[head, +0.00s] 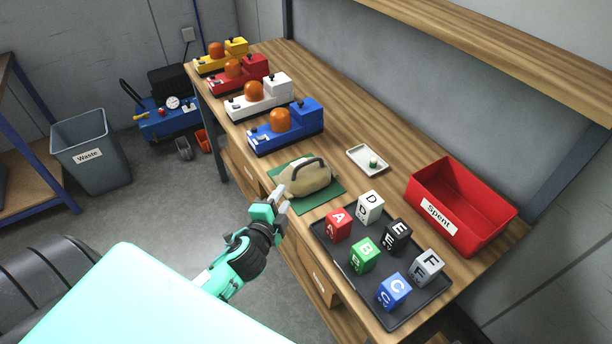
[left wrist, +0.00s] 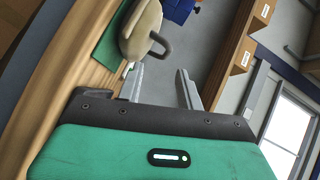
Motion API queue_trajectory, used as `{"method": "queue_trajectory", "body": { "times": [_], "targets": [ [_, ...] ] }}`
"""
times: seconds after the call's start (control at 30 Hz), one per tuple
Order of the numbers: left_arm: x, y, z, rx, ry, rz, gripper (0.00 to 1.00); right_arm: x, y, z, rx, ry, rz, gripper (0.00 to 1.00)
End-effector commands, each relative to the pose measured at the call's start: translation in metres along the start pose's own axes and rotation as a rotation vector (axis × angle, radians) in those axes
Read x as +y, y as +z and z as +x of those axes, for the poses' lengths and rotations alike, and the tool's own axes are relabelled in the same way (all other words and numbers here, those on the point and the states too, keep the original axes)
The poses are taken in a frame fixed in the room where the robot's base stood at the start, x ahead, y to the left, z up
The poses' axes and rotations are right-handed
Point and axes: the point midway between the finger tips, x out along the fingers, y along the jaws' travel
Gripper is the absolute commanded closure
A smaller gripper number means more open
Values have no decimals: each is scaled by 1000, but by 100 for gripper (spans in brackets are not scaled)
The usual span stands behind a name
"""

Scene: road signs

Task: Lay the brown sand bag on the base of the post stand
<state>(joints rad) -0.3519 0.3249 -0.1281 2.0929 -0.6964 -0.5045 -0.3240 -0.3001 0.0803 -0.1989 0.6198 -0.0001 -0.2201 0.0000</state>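A tan sand bag (head: 305,177) with a dark brown strap handle lies on a green mat (head: 325,197) near the table's front edge. In the left wrist view the bag (left wrist: 142,28) is at the top, just beyond the fingers, with its handle toward the right. My left gripper (head: 281,200) is at the table's front edge, just in front of the bag and mat. Its two fingers (left wrist: 158,78) are apart with nothing between them. I cannot tell whether a fingertip touches the mat. No post stand shows in either view, and my right gripper is not in view.
A dark tray (head: 349,268) of lettered blocks is right of the mat. A red "Spent" bin (head: 463,207) and a small white dish (head: 366,160) stand behind. Several beacon units, including a blue one (head: 287,127), line the table's far end. A waste bin (head: 91,150) stands on the floor.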

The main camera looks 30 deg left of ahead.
Motion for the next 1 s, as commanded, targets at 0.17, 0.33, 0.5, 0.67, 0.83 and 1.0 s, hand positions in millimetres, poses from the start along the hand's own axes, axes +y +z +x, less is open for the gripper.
{"method": "queue_trajectory", "body": {
  "times": [0.17, 0.33, 0.5, 0.67, 0.83, 1.0],
  "targets": [
    [-10, -9, 10, 74, -57, 112, 63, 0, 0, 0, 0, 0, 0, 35],
    [-13, -12, 26, 84, -63, 125, 63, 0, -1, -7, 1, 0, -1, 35],
    [-16, -14, 56, 81, -63, 121, 63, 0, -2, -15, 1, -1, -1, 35],
    [-16, -16, 80, 81, -62, 121, 63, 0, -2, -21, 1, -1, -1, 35],
    [-15, -17, 94, 81, -61, 121, 63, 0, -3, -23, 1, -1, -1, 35],
    [-18, -18, 103, 81, -61, 119, 63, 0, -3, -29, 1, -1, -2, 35]
  ]
}}
